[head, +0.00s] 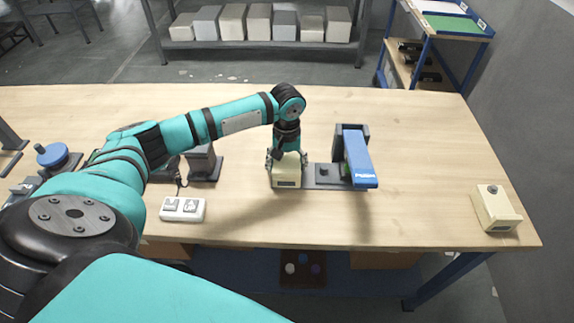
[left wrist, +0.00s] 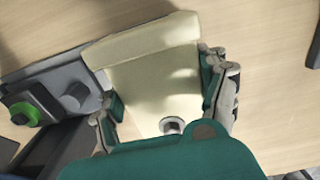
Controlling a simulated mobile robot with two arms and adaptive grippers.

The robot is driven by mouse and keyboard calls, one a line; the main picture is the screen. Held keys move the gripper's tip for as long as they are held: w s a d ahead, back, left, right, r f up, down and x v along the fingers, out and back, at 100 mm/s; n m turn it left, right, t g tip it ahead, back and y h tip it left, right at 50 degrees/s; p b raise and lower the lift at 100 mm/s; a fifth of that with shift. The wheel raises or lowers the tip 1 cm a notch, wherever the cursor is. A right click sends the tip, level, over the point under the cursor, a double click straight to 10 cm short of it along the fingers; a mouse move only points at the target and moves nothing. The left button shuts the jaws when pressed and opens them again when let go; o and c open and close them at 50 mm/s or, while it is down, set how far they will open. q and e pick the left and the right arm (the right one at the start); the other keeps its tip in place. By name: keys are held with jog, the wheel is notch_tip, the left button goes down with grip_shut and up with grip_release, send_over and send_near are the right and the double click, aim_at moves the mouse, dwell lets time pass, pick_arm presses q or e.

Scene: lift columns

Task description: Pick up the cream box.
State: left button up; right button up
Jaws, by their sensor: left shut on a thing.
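The cream box (head: 287,179) stands on the wooden table near its middle, directly under my left gripper (head: 286,160). In the left wrist view the cream box (left wrist: 152,75) lies between the two fingers of my left gripper (left wrist: 165,98), which is shut on it from both sides. A small round knob shows on the box near the palm. I cannot tell whether the box is clear of the table. My right gripper is in neither view.
A dark plate with a blue device (head: 355,157) stands right beside the cream box. A second cream box with a grey knob (head: 495,210) sits at the table's right end. A white two-switch block (head: 182,209) lies to the left. The table (head: 430,150) is clear at right centre.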

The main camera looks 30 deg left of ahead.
aim_at(287, 162)
pick_arm(q)
jog(key=shift+c, duration=1)
jog(key=shift+r, duration=0.1)
jog(key=shift+r, duration=0.35)
notch_tip(287, 162, up, 3)
jog(key=shift+s+d+f+b, duration=0.15)
jog(key=shift+f+b, duration=0.05)
jog(key=shift+b, duration=0.35)
jog(key=s+d, duration=0.3)
jog(key=s, duration=0.1)
jog(key=s+d+r+b, duration=0.1)
jog(key=s+d, duration=0.1)
jog(key=s, duration=0.2)
jog(key=s+d, duration=0.3)
jog(key=s, duration=0.1)
jog(key=shift+d+r+b, duration=0.25)
jog(key=shift+d+b, duration=0.05)
jog(key=s+d+r+m, duration=0.2)
jog(key=d+r+m, duration=0.2)
jog(key=r+m, duration=0.2)
jog(key=shift+s+d+m, duration=0.2)
jog(key=shift+s+m, duration=0.05)
jog(key=shift+m, duration=0.05)
